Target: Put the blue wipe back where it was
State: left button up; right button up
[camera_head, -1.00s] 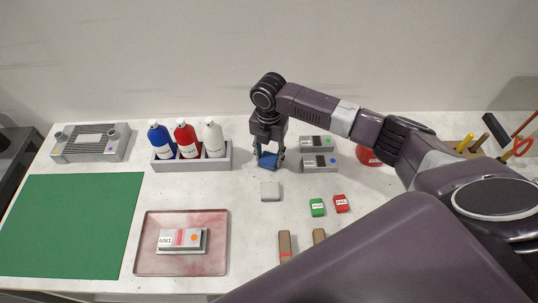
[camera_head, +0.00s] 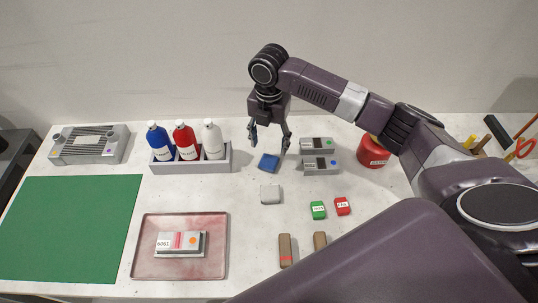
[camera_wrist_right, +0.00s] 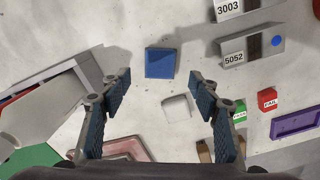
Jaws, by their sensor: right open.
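The blue wipe (camera_head: 269,163) lies flat on the table, between the bottle rack and the grey labelled blocks, behind a white wipe (camera_head: 270,194). In the right wrist view the blue wipe (camera_wrist_right: 160,63) lies beyond the fingertips, with the white wipe (camera_wrist_right: 177,108) nearer. My right gripper (camera_head: 269,146) is open and empty, raised above the blue wipe and apart from it. Its spread fingers also show in the right wrist view (camera_wrist_right: 160,95). My left gripper is in neither view.
A rack (camera_head: 193,166) with blue, red and white bottles stands left of the blue wipe. Grey blocks (camera_head: 320,162) and a red can (camera_head: 372,151) stand right. A reddish tray (camera_head: 150,259) holds a labelled part. Green (camera_head: 318,210) and red (camera_head: 342,206) tags lie in front.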

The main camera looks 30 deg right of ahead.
notch_tip(320, 180, up, 5)
jog(key=shift+f+b, duration=0.1)
jog(key=shift+b, duration=0.2)
dwell(2.0)
